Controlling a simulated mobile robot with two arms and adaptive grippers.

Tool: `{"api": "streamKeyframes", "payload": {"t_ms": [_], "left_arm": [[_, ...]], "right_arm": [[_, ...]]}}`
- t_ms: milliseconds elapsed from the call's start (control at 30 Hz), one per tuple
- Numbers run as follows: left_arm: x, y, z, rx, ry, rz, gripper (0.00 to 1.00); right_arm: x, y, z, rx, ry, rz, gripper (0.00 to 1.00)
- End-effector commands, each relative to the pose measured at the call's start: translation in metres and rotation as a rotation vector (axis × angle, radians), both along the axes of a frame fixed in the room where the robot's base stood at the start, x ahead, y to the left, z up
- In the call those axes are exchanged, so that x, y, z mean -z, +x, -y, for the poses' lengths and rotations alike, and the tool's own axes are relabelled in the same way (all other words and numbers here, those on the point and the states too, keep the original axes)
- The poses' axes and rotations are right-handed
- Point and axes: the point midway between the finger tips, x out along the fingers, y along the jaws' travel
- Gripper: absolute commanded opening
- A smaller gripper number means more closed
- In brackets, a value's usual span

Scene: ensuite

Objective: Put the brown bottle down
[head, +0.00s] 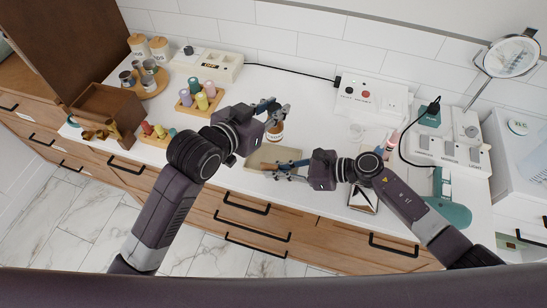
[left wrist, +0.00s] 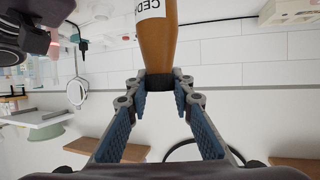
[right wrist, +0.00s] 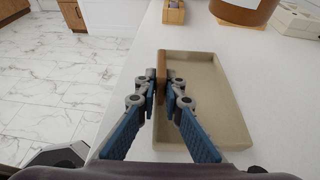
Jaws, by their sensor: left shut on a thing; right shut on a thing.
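My right gripper (right wrist: 162,85) is shut on a small brown piece (right wrist: 162,67) at the tray's edge. I cannot tell whether this piece belongs to the tray.
A block with coloured spools (head: 202,97) stands left of the bottle on the white counter (head: 300,95). A white device with buttons (head: 370,97) stands at the back right. The counter behind the bottle is mostly clear, with a black cable along the wall. The tray looks empty.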

Motion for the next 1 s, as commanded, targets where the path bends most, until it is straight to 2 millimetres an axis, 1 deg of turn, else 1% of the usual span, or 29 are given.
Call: {"api": "streamKeyframes", "payload": {"t_ms": [200, 300, 467, 633, 733, 1000], "left_arm": [[0.038, 0.0, -0.001, -0.019, 0.001, -0.003, 0.0], [0.054, -0.001, -0.001, -0.017, 0.001, -0.002, 0.0], [0.068, 0.0, -0.001, -0.017, 0.001, -0.001, 0.0], [0.093, 0.0, -0.001, -0.017, 0.002, -0.001, 0.0], [0.1, 0.0, -0.001, -0.017, 0.001, 0.002, 0.0], [0.101, 0.0, -0.001, -0.017, 0.0, 0.002, 0.0]], "right_arm": [[0.0, 0.0, 0.0, 0.0, 0.001, 0.0, 0.0], [-0.001, 0.0, 0.0, 0.0, 0.001, 0.0, 0.0], [0.0, 0.0, 0.0, 0.0, 0.001, 0.0, 0.0], [-0.001, 0.0, 0.0, 0.0, 0.001, 0.0, 0.0], [-0.001, 0.0, 0.0, 0.0, 0.001, 0.0, 0.0], [-0.001, 0.0, 0.0, 0.0, 0.001, 0.0, 0.0]]}}
